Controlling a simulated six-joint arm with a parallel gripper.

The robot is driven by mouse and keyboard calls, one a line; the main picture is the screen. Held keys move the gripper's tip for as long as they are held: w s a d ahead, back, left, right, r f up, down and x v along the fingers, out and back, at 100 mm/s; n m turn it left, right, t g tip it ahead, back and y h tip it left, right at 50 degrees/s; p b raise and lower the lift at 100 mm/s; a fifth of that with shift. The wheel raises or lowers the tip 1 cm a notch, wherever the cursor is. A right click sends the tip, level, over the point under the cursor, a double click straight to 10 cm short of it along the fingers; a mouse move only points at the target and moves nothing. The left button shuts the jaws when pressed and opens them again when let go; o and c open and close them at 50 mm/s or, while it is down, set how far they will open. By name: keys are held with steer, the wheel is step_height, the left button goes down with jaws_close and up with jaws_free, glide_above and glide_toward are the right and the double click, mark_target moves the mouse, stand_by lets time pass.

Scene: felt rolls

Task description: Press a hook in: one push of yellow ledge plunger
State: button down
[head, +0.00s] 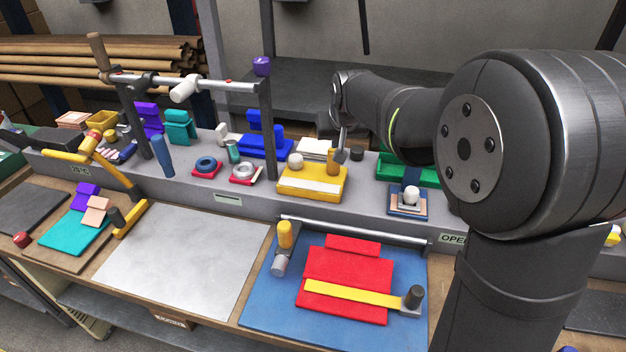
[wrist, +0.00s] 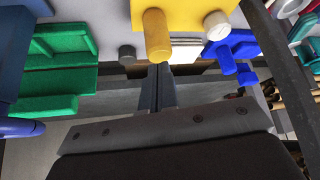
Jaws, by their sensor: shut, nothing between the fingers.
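The yellow ledge block (head: 312,184) sits on the grey shelf in the head view. A darker yellow plunger (head: 333,162) and a white knob (head: 295,160) stand on it. In the wrist view the yellow block (wrist: 190,12), the plunger (wrist: 157,36) and the white knob (wrist: 217,26) are at the top. My gripper (head: 342,153) is shut and empty, close beside the plunger. Its fingers (wrist: 159,73) show just below the plunger in the wrist view. I cannot tell whether they touch it. I cannot make out a hook at the ledge.
A blue block (head: 264,141) and a white block (head: 314,149) stand near the yellow ledge. A green tray (head: 400,166) is to the right, partly behind my arm. A crossbar (head: 200,85) on posts stands left. A blue mat (head: 260,308) with red felt lies in front.

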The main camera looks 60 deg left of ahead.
steer(key=shift+f, duration=0.15)
steer(key=shift+f, duration=1.85)
steer(key=shift+r, duration=1.6)
step_height(320, 180, up, 5)
